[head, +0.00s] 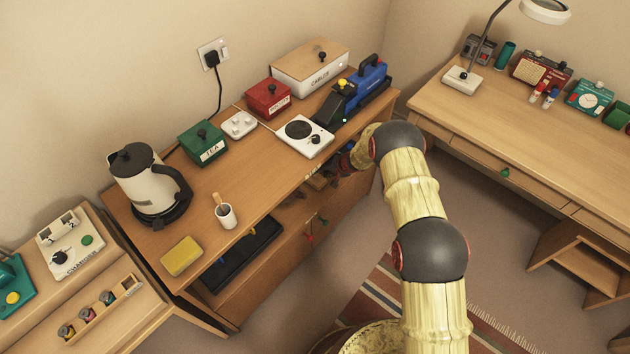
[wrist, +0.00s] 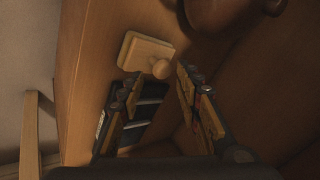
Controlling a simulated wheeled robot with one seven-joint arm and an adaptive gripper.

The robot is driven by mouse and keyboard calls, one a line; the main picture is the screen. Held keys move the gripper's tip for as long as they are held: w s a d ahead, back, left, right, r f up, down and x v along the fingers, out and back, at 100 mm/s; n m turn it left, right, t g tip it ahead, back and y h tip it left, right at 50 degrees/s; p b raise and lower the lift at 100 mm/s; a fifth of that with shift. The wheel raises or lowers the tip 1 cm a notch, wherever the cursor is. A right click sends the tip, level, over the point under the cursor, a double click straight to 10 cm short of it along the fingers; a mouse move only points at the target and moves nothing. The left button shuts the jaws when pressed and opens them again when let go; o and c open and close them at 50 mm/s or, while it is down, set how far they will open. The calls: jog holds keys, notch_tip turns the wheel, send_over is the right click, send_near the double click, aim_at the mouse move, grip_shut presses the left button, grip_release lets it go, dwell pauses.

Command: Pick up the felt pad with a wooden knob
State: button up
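The felt pad (wrist: 143,50) shows in the wrist view as a pale tan rectangular block. Its round wooden knob (wrist: 161,68) sticks out toward my gripper. The pad is on a wooden surface inside the sideboard. My gripper (wrist: 158,77) is open, with one finger on each side below the knob. The fingertips are close to the knob, and nothing is held between them. In the head view my gripper reaches in at the sideboard's open front and is mostly hidden by my arm. I cannot make out the pad there.
The sideboard (head: 262,186) has a kettle (head: 139,180), boxes and a hotplate (head: 304,137) on top. In the wrist view a brown rounded object (wrist: 218,14) is close to the right of the pad. A dark slatted object (wrist: 148,107) lies beyond the fingers. Wooden panels stand close on both sides.

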jog(key=b+x, duration=0.2)
jog(key=x, duration=0.2)
jog(key=shift+w+a+f, duration=0.2)
jog(key=shift+w, duration=0.1)
jog(key=shift+r, duration=0.1)
jog(key=shift+c, duration=0.3)
jog(key=c, duration=0.8)
grip_shut()
